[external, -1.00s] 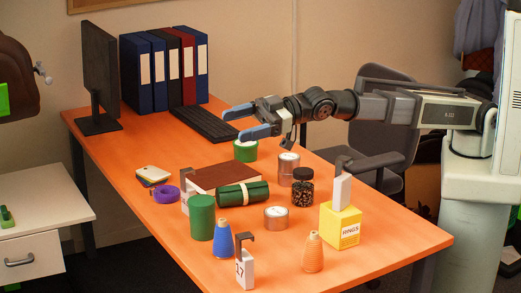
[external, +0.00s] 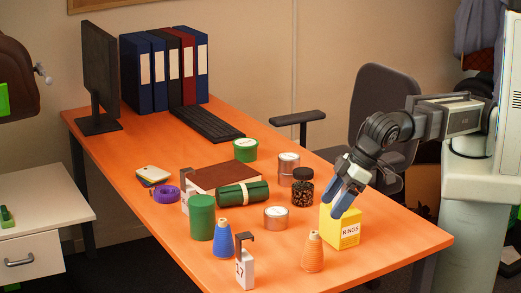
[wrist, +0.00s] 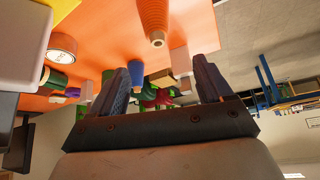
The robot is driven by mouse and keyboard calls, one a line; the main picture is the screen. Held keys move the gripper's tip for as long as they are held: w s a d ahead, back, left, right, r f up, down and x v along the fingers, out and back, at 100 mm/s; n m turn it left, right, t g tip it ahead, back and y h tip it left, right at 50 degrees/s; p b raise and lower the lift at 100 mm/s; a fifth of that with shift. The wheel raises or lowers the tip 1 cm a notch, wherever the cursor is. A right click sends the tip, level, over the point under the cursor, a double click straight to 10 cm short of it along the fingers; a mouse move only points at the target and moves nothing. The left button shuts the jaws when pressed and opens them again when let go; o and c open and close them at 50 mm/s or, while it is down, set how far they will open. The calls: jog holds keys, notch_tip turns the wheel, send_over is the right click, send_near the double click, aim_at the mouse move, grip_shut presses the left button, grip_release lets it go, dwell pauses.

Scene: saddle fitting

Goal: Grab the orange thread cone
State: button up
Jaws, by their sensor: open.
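The orange thread cone (external: 313,252) stands upright near the front right of the orange table. My gripper (external: 338,206) points down and left, above and behind the cone, in front of the yellow box. In the wrist view my gripper (wrist: 160,68) has its two fingers wide apart with nothing held between them. The cone is apart from the fingers.
A yellow box marked RINGS (external: 345,232) stands right behind the cone. A white hooked tag marked 17 (external: 244,268) and a blue thread cone (external: 221,240) stand to its left. A metal tin (external: 277,217) and a jar (external: 302,190) lie farther back. The table's front right (external: 395,245) is clear.

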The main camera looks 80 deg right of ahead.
aim_at(313, 253)
jog(key=shift+s+d+f+x, duration=0.15)
jog(key=shift+s+f+x, duration=0.1)
jog(key=shift+x, duration=2.05)
jog(key=shift+s+d+f+x, duration=0.15)
jog(key=shift+s+x, duration=0.1)
jog(key=shift+x, duration=2)
jog(key=shift+s+d+f+x, duration=0.15)
jog(key=shift+s+d+x, duration=0.1)
jog(key=shift+x, duration=2.05)
jog(key=shift+h, duration=0.3)
jog(key=c, duration=1.1)
jog(key=shift+r, duration=0.15)
jog(key=shift+c, duration=0.2)
